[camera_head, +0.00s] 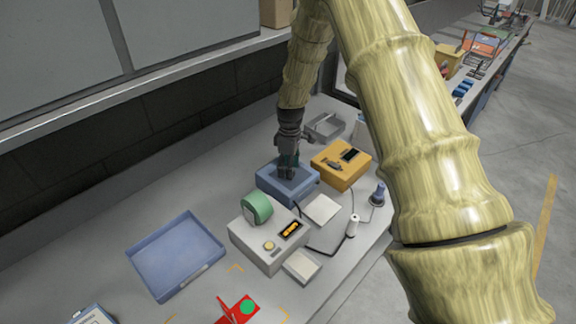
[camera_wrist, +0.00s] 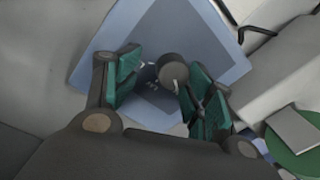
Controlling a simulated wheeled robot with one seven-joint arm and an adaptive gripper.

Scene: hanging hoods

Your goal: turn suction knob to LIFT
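A blue box (camera_head: 300,190) stands on the workbench beneath my gripper (camera_head: 287,170). In the wrist view the box's blue top (camera_wrist: 215,45) carries a dark round knob (camera_wrist: 172,66) with a pale pointer mark. Small pale lettering is printed beside the knob, too small to read. My gripper (camera_wrist: 163,78) is open, with its green-padded fingers on either side of the knob. A gap shows between the left finger and the knob; the right finger looks close to it, and I cannot tell whether it touches. In the head view the gripper hides the knob.
A yellow box (camera_head: 345,178) stands to the right of the blue box. A white box (camera_head: 255,240) with a green roll (camera_head: 257,208) stands in front. A blue tray (camera_head: 178,255) lies front left. The dark wall is close behind; cables lie to the right.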

